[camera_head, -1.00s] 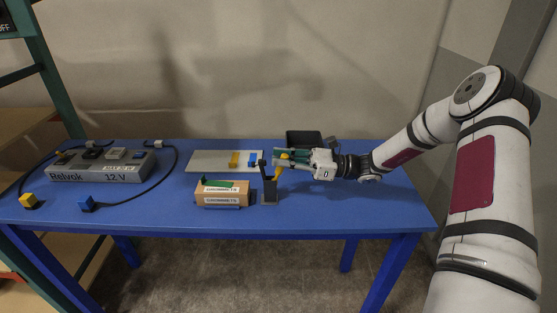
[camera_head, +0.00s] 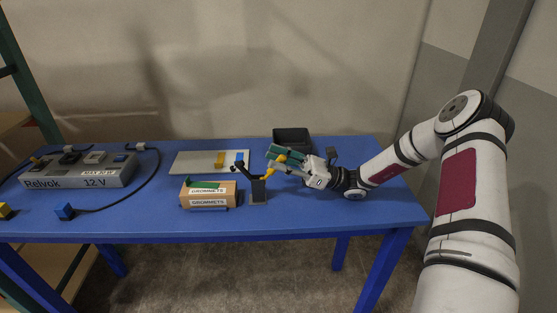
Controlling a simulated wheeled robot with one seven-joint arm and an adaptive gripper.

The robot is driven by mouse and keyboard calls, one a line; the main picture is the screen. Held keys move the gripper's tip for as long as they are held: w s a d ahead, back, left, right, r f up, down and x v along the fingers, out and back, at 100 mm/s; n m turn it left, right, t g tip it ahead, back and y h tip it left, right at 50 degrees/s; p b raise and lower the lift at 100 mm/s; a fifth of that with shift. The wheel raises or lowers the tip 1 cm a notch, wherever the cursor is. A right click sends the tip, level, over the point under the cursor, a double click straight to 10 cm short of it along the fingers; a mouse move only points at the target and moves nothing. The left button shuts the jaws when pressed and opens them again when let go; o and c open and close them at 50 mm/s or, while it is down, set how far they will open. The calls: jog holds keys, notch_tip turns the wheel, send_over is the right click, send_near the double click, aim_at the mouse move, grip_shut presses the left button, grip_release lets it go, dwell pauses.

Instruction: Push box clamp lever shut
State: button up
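The box clamp (camera_head: 259,190) is a dark upright stand on the table, at the right end of a brown carton labelled GROMMETS (camera_head: 208,201). Its black arm (camera_head: 241,168) leans up and left over the carton's right end, with its tip above the carton. Its yellow lever (camera_head: 269,170) slants up and right from the stand. My gripper (camera_head: 275,159) is at the lever's upper part, coming from the right. Its green-padded fingers look spread, with yellow showing between them. Whether they touch the lever is hard to tell.
A green piece (camera_head: 205,185) lies on the carton. Behind is a grey plate (camera_head: 190,162) with yellow and blue blocks. A black bin (camera_head: 292,137) stands behind my gripper. A grey 12 V console (camera_head: 80,177) with cables is at left. The table's front right is clear.

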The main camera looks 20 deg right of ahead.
notch_tip(320, 180, up, 10)
dwell(0.6)
jog(key=shift+a, duration=0.1)
jog(key=s+a+f+n+g+h, duration=0.2)
jog(key=s+a+n+g+h, duration=0.75)
jog(key=s+a, duration=0.4)
jog(key=s+d+r+n+t+h, duration=0.2)
jog(key=s+d+n+h, duration=0.3)
jog(key=s, duration=0.3)
jog(key=s+d+r+n+t+h, duration=0.2)
jog(key=s+d+n+t+h, duration=0.3)
jog(key=s+n+h, duration=0.2)
jog(key=s, duration=0.2)
jog(key=shift+s+d+r, duration=0.3)
jog(key=shift+d+r, duration=0.05)
jog(key=shift+d, duration=0.05)
